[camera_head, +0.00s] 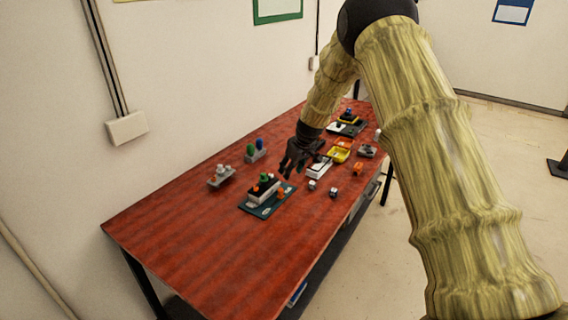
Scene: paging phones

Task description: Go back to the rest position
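My gripper (291,163) is dark and hangs from my arm over the middle of the red table (170,232). It is above and a little to the right of a dark green mat (252,207). My arm hides part of the table's right side.
A grey holder (221,179) and a holder with green and blue pegs (256,153) stand near the wall. A yellow tray (339,155), a grey piece (367,151), orange pieces (358,169) and small cubes (333,192) lie right. The table's near left is clear.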

